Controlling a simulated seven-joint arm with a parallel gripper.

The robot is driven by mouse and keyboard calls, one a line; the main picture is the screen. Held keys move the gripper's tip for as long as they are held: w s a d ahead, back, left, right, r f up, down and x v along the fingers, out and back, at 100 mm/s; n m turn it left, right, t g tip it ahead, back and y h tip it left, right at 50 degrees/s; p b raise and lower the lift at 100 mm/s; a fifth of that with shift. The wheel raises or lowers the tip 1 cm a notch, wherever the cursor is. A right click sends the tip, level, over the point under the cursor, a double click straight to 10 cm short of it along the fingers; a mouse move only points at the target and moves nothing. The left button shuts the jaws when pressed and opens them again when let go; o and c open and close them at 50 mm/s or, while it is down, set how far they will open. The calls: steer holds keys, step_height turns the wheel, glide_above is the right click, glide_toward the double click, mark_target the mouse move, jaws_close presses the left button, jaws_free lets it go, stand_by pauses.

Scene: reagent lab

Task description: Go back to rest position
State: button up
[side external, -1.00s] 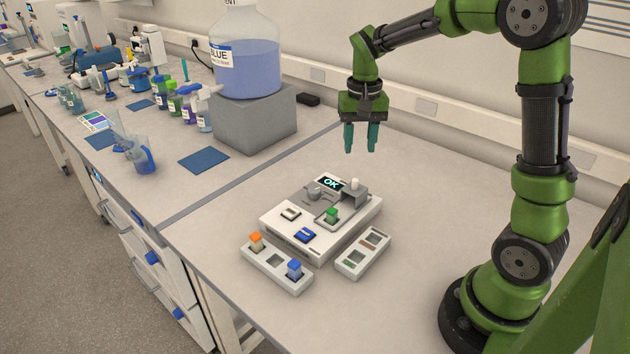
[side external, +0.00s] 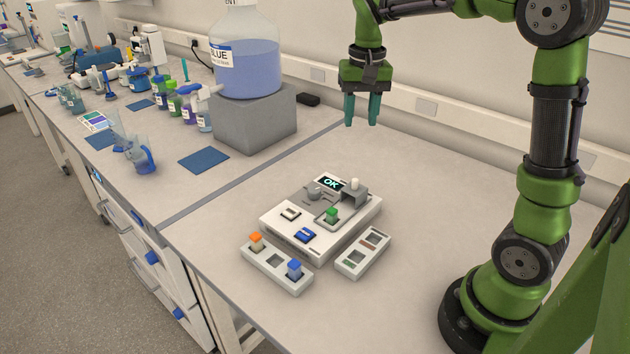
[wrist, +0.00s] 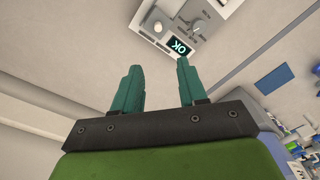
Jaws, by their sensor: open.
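My gripper (side external: 362,110) hangs in the air above the bench, fingers pointing down, open and empty. In the wrist view, its two teal fingers (wrist: 158,85) stand apart with nothing between them. Below and to the left of it in the side view is a white device (side external: 290,235) with a small screen (side external: 331,183) reading "OK". The screen also shows in the wrist view (wrist: 179,46).
A white rack (side external: 275,268) holds an orange-capped vial (side external: 256,240) and a blue-capped vial (side external: 294,268). A second rack (side external: 363,252) stands beside it. A large blue-liquid bottle (side external: 247,65) stands on a grey block (side external: 240,120) left of my gripper.

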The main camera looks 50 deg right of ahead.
steer(key=s+a+n+t+y, duration=0.2)
steer(key=s+a+n+t, duration=0.2)
steer(key=s+a, duration=0.9)
steer(key=t, duration=0.2)
steer(key=shift+s+a+r+n+t, duration=0.3)
steer(key=shift+s+a+r+t, duration=0.05)
steer(key=shift+a+t, duration=0.05)
